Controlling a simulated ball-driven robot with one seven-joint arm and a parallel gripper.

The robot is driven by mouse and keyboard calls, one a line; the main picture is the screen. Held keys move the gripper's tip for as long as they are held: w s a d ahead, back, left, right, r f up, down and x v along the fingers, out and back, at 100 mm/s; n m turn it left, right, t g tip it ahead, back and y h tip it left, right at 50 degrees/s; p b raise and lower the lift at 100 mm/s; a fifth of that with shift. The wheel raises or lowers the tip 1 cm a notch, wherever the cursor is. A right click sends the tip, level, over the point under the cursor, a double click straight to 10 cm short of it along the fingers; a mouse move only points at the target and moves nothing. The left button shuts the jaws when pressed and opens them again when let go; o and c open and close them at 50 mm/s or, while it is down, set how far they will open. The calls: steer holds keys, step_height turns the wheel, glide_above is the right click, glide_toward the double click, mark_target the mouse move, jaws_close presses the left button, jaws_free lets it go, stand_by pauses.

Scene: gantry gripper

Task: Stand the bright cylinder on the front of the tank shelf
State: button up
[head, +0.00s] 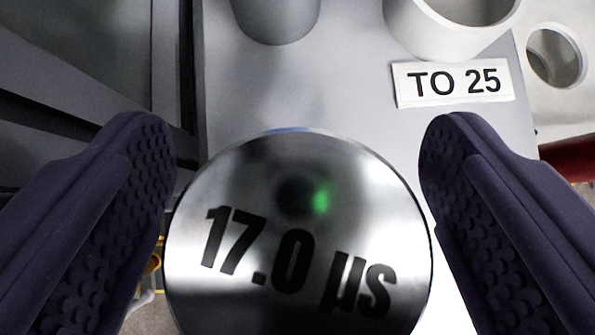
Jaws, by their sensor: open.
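The bright cylinder (300,235) has a mirror-like round face marked "17.0 µs". It fills the lower middle of the head view, and its lower edge is cut off by the frame. My gripper (297,150) is open, with one dark purple, studded finger on each side of the cylinder. A gap shows between each finger and the cylinder's upper rim; I cannot tell whether they touch lower down. A flat grey surface (340,95) lies beyond the cylinder; I cannot tell whether it is the tank shelf.
A dark grey cylinder (275,18) and a pale hollow ring (450,35) stand at the top on the grey surface. A "TO 25" label (453,82) lies below the ring. A pale plate with a round hole (553,55) is at right. Dark panels (80,75) fill the upper left.

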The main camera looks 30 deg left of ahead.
steer(key=p+v, duration=0.4)
steer(key=v, duration=0.8)
steer(key=w+d+r+m+t+h, duration=0.1)
steer(key=w+d+r+t, duration=0.1)
steer(key=w+r, duration=1.15)
steer(key=w+d+r+m+t+h, duration=0.1)
steer(key=w+d+r, duration=0.1)
steer(key=r, duration=0.8)
steer(key=w+d+r+m+t+h, duration=0.1)
steer(key=w+d+r+t, duration=0.15)
steer(key=r, duration=0.85)
steer(key=s+d+r+m, duration=0.1)
steer(key=s+d+r, duration=0.1)
steer(key=r, duration=0.8)
steer(key=s+d+r+m, duration=0.1)
steer(key=s+d+r, duration=0.1)
steer(key=r, duration=0.7)
steer(key=s+r+t, duration=0.1)
steer(key=s+r, duration=0.5)
steer(key=r, duration=0.3)
steer(key=s+d+r+t+h, duration=0.1)
steer(key=s+r, duration=0.6)
steer(key=r, duration=0.2)
steer(key=shift+s+d+m, duration=0.2)
steer(key=shift+d+m, duration=0.1)
steer(key=shift+m, duration=0.1)
steer(key=shift+f, duration=0.1)
